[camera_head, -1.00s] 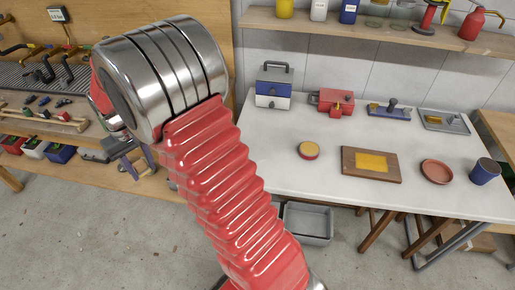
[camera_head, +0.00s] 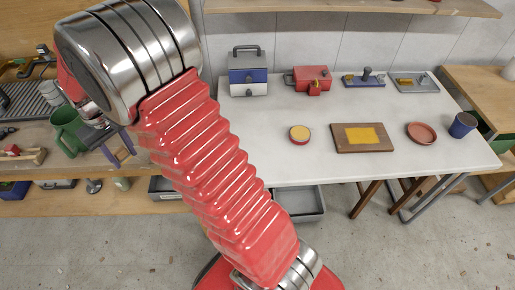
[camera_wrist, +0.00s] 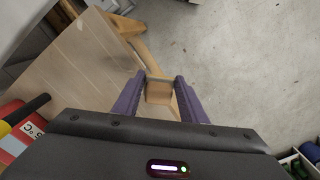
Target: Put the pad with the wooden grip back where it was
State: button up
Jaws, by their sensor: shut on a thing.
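My gripper (camera_wrist: 159,92) is shut on a small wooden block-like piece (camera_wrist: 158,93) between its two purple fingers in the wrist view. A thin greyish edge shows at the piece's far side; this looks like the pad with the wooden grip, but its pad face is hidden. In the head view my gripper (camera_head: 122,152) is small, at the left beside the wooden workbench, and what it holds cannot be made out there. On the white table (camera_head: 250,140) stand a blue tray (camera_head: 364,81) with a dark-knobbed tool and a grey tray (camera_head: 414,83) with a yellowish piece.
The table also holds a blue-and-white box (camera_head: 248,76), a red box (camera_head: 311,79), a round yellow-topped tin (camera_head: 299,134), a wooden board (camera_head: 374,149), a terracotta dish (camera_head: 421,132) and a blue cup (camera_head: 462,125). A green jug (camera_head: 66,128) stands near my gripper.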

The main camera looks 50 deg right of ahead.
jog(key=shift+d, duration=0.25)
jog(key=s+d+m, duration=0.2)
jog(key=d, duration=0.7)
jog(key=m, duration=0.8)
send_over(264, 151)
jog(key=f, duration=0.2)
jog(key=shift+r, duration=0.1)
jog(key=shift+f, duration=3.15)
jog(key=shift+f, duration=1.85)
